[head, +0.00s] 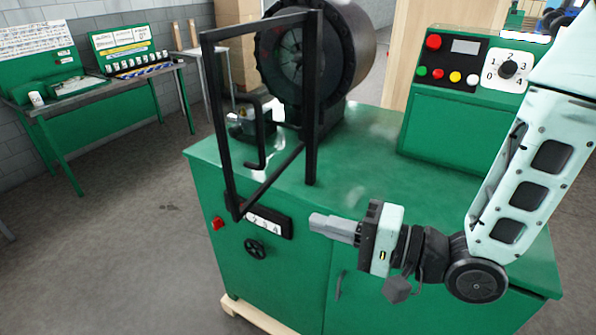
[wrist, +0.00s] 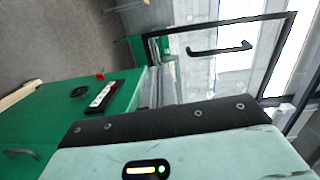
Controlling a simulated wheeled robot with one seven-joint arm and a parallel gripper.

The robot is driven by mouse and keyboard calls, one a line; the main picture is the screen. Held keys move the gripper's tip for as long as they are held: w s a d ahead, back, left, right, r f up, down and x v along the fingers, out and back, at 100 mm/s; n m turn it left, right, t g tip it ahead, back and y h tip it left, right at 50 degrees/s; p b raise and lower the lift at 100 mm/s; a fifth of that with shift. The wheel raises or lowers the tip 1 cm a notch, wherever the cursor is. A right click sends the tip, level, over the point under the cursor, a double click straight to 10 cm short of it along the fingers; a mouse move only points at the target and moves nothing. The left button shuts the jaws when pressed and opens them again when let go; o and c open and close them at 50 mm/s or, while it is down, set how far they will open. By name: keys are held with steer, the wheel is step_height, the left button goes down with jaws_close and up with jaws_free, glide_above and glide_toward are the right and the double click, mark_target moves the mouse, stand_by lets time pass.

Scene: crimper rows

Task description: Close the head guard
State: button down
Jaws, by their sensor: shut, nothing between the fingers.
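The head guard (head: 217,125) is a black rectangular frame with a see-through pane and a bent black handle (head: 261,140). It stands upright in front of the round black crimping head (head: 335,55), swung out at an angle, its near left side away from the head. In the wrist view the guard (wrist: 279,55) fills the upper right, with its handle (wrist: 220,50) across it. My gripper (head: 325,226) is shut and empty, pointing left, in front of the green cabinet and to the right of the guard's lower corner. Its grey fingers (wrist: 158,85) also show in the wrist view, apart from the handle.
The green machine cabinet (head: 390,180) carries the head and a control panel (head: 465,75) with buttons and a numbered dial. A counter (head: 265,222), a red button (head: 218,223) and a black knob (head: 256,248) are on its front. Green benches (head: 80,105) stand far left; the floor between is clear.

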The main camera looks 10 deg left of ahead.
steer(key=b, duration=0.1)
glide_toward(240, 192)
steer(key=shift+m+y, duration=0.3)
steer(key=x, duration=0.5)
steer(key=shift+a, duration=0.2)
steer(key=shift+w+a+f, duration=0.2)
steer(key=shift+w+a, duration=0.1)
steer(key=shift+a, duration=0.35)
steer(key=shift+a, duration=0.1)
